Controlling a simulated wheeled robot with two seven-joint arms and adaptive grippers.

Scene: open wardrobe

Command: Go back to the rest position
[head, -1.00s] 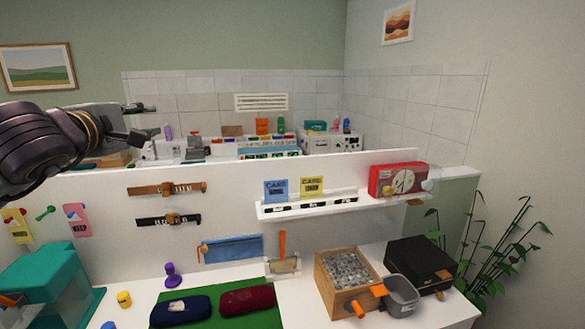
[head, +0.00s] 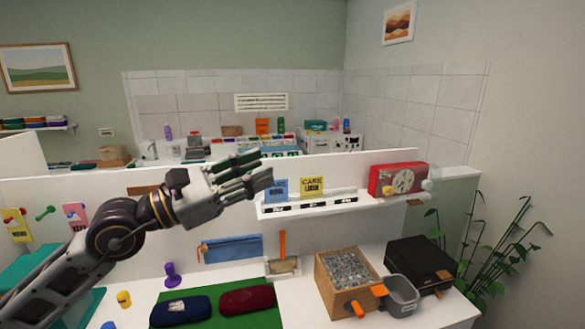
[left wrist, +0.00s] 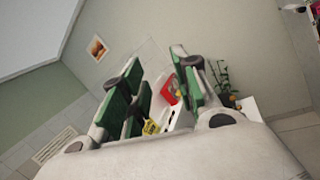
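My left gripper (head: 262,169) is in front of the white partition (head: 350,172), its fingers pointing right. Its fingertips overlap the left edge of the blue card (head: 281,189) in the head view; whether they touch it I cannot tell. In the left wrist view the green-padded fingers (left wrist: 160,82) stand apart, with nothing held between them. The yellow card (left wrist: 151,127) and the red clock (left wrist: 171,90) show through the gap. My right gripper is not in view.
The yellow card (head: 312,187) and red clock (head: 398,180) stand on the narrow white shelf (head: 345,204). Below are a blue case (head: 181,310), a dark red case (head: 247,299), a wooden box (head: 340,301) of grey pieces and a black box (head: 422,262). A plant (head: 500,245) stands right.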

